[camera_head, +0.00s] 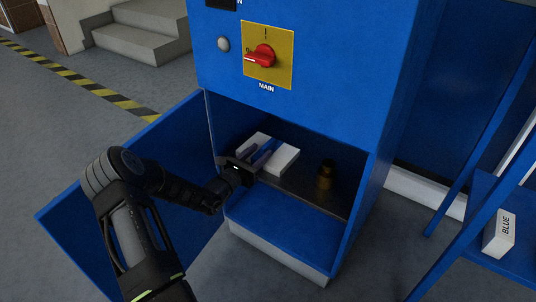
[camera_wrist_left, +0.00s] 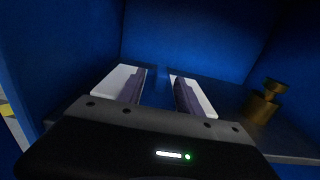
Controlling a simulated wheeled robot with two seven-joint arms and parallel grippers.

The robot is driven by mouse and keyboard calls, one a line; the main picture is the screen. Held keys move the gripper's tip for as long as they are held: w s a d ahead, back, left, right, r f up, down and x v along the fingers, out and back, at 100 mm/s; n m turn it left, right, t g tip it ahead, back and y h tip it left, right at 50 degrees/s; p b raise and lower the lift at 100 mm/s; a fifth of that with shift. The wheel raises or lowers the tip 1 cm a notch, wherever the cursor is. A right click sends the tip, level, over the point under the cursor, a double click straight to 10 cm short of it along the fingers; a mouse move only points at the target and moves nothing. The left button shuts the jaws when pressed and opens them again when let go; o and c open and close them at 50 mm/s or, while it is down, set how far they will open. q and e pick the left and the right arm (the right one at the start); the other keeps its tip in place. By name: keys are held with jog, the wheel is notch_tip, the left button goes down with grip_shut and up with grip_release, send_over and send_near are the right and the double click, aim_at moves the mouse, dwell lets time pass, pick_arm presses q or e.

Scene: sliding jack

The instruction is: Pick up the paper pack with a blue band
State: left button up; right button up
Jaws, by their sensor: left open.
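The white paper pack (camera_head: 285,161) with a blue band lies on the dark shelf inside the blue cabinet's open lower compartment. My left gripper (camera_head: 257,156) reaches in from the left, open, with its two fingers over the pack near the band. In the left wrist view, the pack's white ends (camera_wrist_left: 205,98) show outside both fingers, and the blue band (camera_wrist_left: 158,92) shows between the open fingers (camera_wrist_left: 160,82). I cannot tell whether the fingers touch the pack. The gripper body hides the pack's near part. My right gripper is not in view.
A brass-coloured weight (camera_head: 324,176) stands right of the pack, also in the left wrist view (camera_wrist_left: 262,104). The open blue door (camera_head: 80,215) is on the left. A red main switch (camera_head: 264,57) is above. A white box marked BLUE (camera_head: 499,233) sits on a right-hand shelf.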

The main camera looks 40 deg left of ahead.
aim_at(274, 139)
pick_arm(q)
jog(key=shift+w+f+b, duration=0.1)
jog(key=shift+w+b, duration=0.35)
jog(key=shift+w, duration=0.05)
jog(key=w+b, duration=0.1)
jog(key=w, duration=0.2)
jog(key=shift+w+d+b, duration=0.1)
jog(key=shift+w+b, duration=0.2)
jog(key=shift+b, duration=0.1)
jog(key=shift+w, duration=0.3)
jog(key=shift+c, duration=0.5)
grip_shut()
jog(key=shift+r, duration=0.2)
dwell(0.3)
